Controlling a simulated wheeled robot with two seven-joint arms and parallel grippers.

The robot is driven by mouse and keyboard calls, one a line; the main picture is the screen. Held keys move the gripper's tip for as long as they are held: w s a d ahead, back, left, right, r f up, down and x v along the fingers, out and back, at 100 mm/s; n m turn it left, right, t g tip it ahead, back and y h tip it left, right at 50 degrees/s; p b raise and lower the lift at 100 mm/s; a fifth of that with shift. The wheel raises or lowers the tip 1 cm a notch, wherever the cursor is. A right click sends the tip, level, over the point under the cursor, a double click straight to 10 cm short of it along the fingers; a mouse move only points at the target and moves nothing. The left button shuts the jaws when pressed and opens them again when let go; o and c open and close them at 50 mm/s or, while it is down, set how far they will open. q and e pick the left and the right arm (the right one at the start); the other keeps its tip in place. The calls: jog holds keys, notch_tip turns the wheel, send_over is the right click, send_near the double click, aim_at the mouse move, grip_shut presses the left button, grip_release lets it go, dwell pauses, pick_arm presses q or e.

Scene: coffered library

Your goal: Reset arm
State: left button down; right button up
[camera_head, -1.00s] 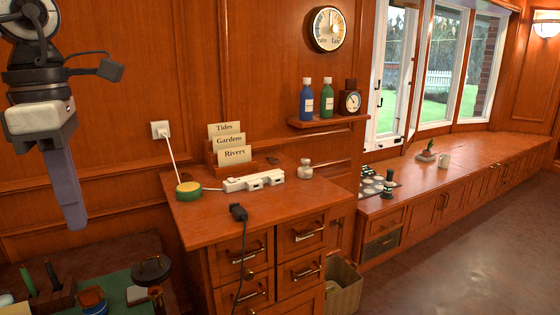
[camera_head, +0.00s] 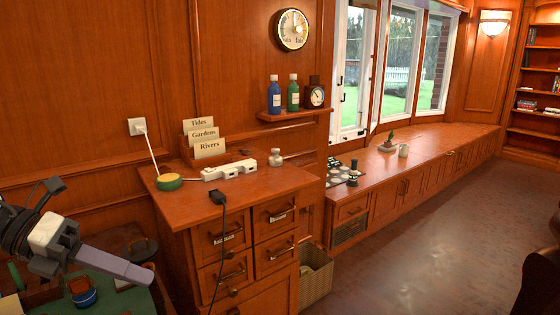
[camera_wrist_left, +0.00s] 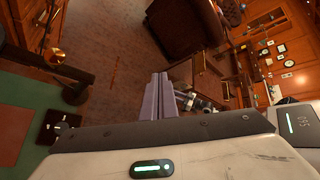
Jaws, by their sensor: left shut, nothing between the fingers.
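My left gripper (camera_head: 150,276) is at the lower left of the head view, over the green-topped desk and left of the wooden cabinet. Its grey-purple fingers are together and hold nothing. They also show shut in the left wrist view (camera_wrist_left: 158,95), pointing away over the floor. My right gripper is not identifiable in the head view.
The cabinet (camera_head: 250,188) bears a white power strip (camera_head: 229,170), a black plug (camera_head: 217,197) with a hanging cord, a green-yellow round object (camera_head: 169,182) and card holders. The green desk mat (camera_head: 113,300) bears a blue container (camera_head: 83,296). Open floor (camera_head: 430,240) lies right.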

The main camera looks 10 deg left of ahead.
pick_arm(q)
jog(key=w+f+n+t, duration=0.1)
jog(key=f+n+t, duration=0.1)
jog(key=f+n, duration=0.1)
jog(key=w+f+n+t, duration=0.1)
jog(key=f+n+t, duration=0.2)
jog(key=n, duration=0.1)
jog(key=w+f+n+t, duration=0.1)
jog(key=f+n+t, duration=0.1)
jog(key=f+n, duration=0.1)
jog(key=shift+d+f+n+t+h, duration=0.15)
jog(key=shift+f+n+t+h, duration=0.25)
jog(key=shift+n, duration=0.4)
jog(key=s+d+f+n+y, duration=0.2)
jog(key=s+f+n+y, duration=0.1)
jog(key=f+n, duration=0.4)
jog(key=s+d+f+n+y, duration=0.1)
jog(key=s+f+n+y, duration=0.2)
jog(key=f+n, duration=0.45)
jog(key=s+d+f+n+y, duration=0.25)
jog(key=f+n, duration=0.25)
jog(key=f, duration=0.4)
jog(key=s+d+f+n+g, duration=0.3)
jog(key=s+d+f+n, duration=0.2)
jog(key=s+d+f, duration=0.2)
jog(key=shift+s+d+f+y, duration=0.45)
jog(key=shift+s+d, duration=0.45)
jog(key=shift+s, duration=0.2)
